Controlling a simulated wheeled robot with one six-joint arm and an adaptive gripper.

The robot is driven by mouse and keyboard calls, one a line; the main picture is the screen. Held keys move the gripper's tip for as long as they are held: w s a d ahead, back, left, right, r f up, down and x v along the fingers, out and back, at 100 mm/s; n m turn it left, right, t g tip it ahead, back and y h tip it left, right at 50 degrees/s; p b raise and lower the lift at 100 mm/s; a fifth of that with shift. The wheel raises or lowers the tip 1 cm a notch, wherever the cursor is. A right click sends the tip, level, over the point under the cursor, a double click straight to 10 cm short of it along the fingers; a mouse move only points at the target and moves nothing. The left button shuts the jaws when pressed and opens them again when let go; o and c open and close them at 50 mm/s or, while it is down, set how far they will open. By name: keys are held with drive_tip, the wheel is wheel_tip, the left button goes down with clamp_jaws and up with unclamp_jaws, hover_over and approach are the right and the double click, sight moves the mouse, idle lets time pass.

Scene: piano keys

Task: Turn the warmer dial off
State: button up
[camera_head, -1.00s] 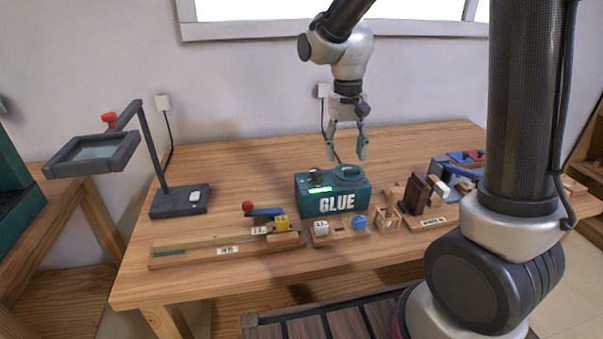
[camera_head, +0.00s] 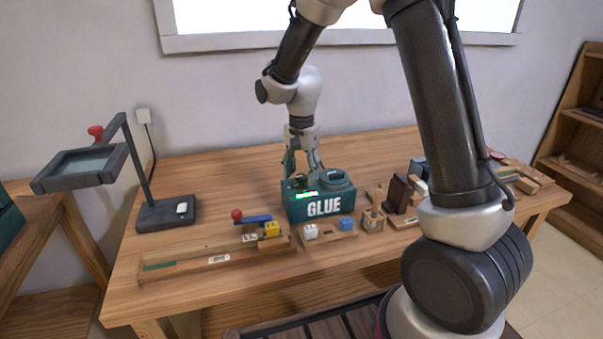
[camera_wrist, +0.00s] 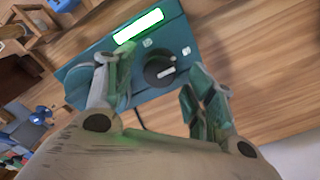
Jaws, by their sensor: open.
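The warmer is a teal box (camera_head: 318,204) labelled GLUE on the bench, with a lit green display. In the wrist view, its top (camera_wrist: 185,38) shows the bright display (camera_wrist: 138,25) and a round dark dial (camera_wrist: 154,66) with a white pointer bar. Two small pale marks sit beside the dial; the pointer lies off both. My gripper (camera_head: 304,174) is open, low over the box's left part. In the wrist view my gripper (camera_wrist: 160,72) has one finger on each side of the dial; contact cannot be told. The dial is mostly hidden in the head view.
A round pot (camera_head: 336,178) stands on the box's right side, close to my gripper. A lamp-like stand (camera_head: 165,212) is at left. A wooden rail (camera_head: 195,263), small blocks and holders line the bench front. The bench behind the box is clear.

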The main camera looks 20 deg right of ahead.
drive_tip(key=shift+f, duration=0.3)
drive_tip(key=c, duration=1.1)
drive_tip(key=shift+o, duration=0.2)
